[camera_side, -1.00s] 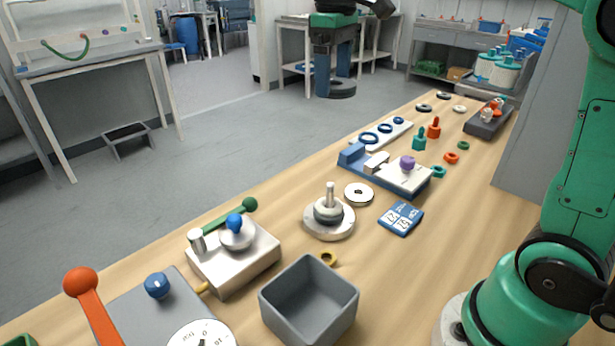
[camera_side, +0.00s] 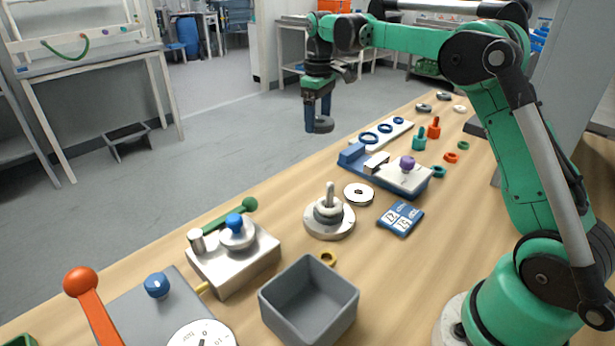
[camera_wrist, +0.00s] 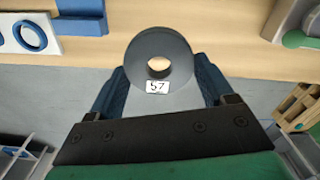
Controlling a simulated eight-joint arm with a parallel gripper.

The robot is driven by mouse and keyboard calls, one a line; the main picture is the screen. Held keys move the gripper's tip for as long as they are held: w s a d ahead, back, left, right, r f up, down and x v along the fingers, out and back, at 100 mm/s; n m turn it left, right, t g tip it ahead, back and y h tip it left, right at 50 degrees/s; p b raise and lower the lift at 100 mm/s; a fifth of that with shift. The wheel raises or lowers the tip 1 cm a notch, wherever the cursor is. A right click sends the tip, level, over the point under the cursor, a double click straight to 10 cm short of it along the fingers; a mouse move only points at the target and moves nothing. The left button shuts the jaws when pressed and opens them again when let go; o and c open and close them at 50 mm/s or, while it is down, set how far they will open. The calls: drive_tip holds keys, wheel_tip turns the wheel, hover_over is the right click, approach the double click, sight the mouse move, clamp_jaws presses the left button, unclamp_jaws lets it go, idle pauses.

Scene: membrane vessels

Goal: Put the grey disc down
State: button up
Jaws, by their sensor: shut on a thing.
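The grey disc (camera_wrist: 146,45) has a round centre hole and a small white label reading 57. My gripper (camera_wrist: 160,76) is shut on it, with one blue finger at each side. In the side view the disc (camera_side: 321,125) is at the bottom of my gripper (camera_side: 318,117), held in the air. It appears against the grey floor, behind the table's far edge. Nothing touches it from below in these views.
A white board with blue rings (camera_side: 392,134) and a blue-and-white fixture (camera_side: 392,178) stand nearest. A spindle base (camera_side: 329,228), a white disc (camera_side: 359,195), a calendar block (camera_side: 401,219) and an open grey bin (camera_side: 308,298) stand nearer. Bare wood lies right of the bin.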

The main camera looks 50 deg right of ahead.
hover_over(320, 177)
wheel_tip(320, 177, down, 10)
drive_tip(key=shift+r, duration=0.1)
drive_tip(key=shift+f, duration=2.2)
drive_tip(key=o, duration=1.2)
drive_tip(key=shift+f, duration=0.1)
drive_tip(key=shift+c, duration=0.2)
